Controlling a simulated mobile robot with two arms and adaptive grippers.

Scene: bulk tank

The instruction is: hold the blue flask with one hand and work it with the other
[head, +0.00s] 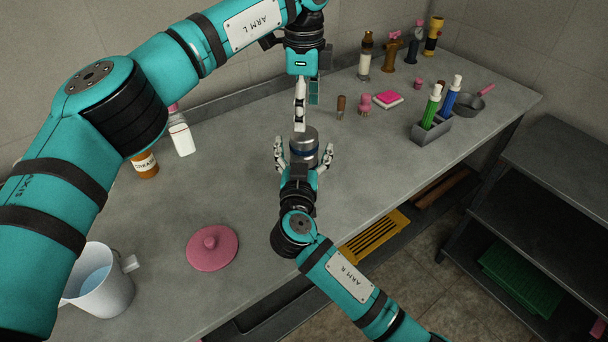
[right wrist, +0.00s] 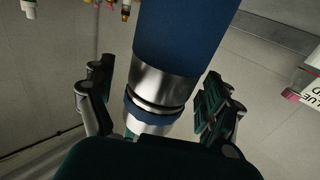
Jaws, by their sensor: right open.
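The blue flask (head: 304,148) stands upright on the grey table in the head view, showing a silver top and a dark blue band. In the right wrist view the flask (right wrist: 180,45) is a large blue cylinder with a silver metal section and a blue ring. My right gripper (head: 304,158) is open with its fingers on both sides of the flask; in the right wrist view its fingers (right wrist: 155,105) stand apart from it. My left gripper (head: 300,127) points down at the flask's top, seen edge-on, so its opening and any contact are unclear.
A pink lid (head: 212,248) and a white pitcher (head: 102,290) are at the front left. A white bottle (head: 181,135) and an orange jar (head: 145,164) stand left. A grey holder with markers (head: 433,130), a pan (head: 470,104) and several small items are right. Table between is clear.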

